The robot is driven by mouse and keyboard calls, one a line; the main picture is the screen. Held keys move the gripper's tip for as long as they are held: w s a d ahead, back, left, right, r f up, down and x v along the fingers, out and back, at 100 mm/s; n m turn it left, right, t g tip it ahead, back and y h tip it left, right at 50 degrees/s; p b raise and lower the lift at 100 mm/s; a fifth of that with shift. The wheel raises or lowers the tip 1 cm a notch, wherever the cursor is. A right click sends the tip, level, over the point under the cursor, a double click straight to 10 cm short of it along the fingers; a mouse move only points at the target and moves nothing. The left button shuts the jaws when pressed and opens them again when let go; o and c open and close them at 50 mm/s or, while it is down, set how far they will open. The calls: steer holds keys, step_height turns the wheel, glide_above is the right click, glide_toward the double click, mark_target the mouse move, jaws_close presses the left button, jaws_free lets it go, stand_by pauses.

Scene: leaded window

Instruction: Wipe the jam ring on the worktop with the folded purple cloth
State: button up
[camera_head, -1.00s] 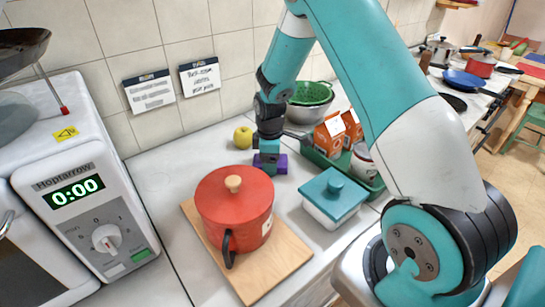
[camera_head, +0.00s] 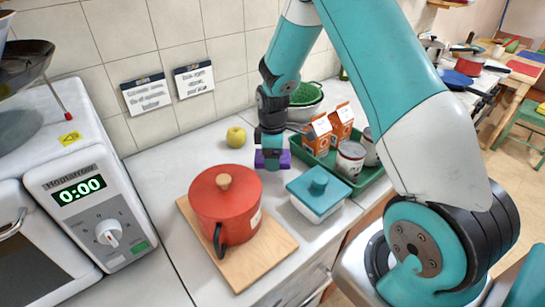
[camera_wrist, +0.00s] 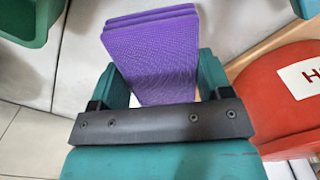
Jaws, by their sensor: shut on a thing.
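The folded purple cloth (camera_head: 286,158) is on or just above the pale worktop (camera_head: 165,165), behind the red pot and the teal-lidded box. In the wrist view it shows as a stack of purple layers (camera_wrist: 150,50) between teal fingers. My gripper (camera_head: 271,163) is shut on the cloth, which sticks out on both sides of the fingers in the head view. I cannot tell for sure whether the cloth touches the worktop. The jam ring does not show in either view; the cloth, my gripper or other things may hide it.
A red pot (camera_head: 225,205) stands on a wooden board (camera_head: 260,257) in front. A teal-lidded box (camera_head: 318,192) is close at right, with a green tray (camera_head: 372,183) of cartons and cans behind it.

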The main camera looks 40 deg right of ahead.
steer(key=shift+r+p, duration=1.1)
steer(key=shift+r, duration=0.65)
steer(key=shift+w, duration=0.15)
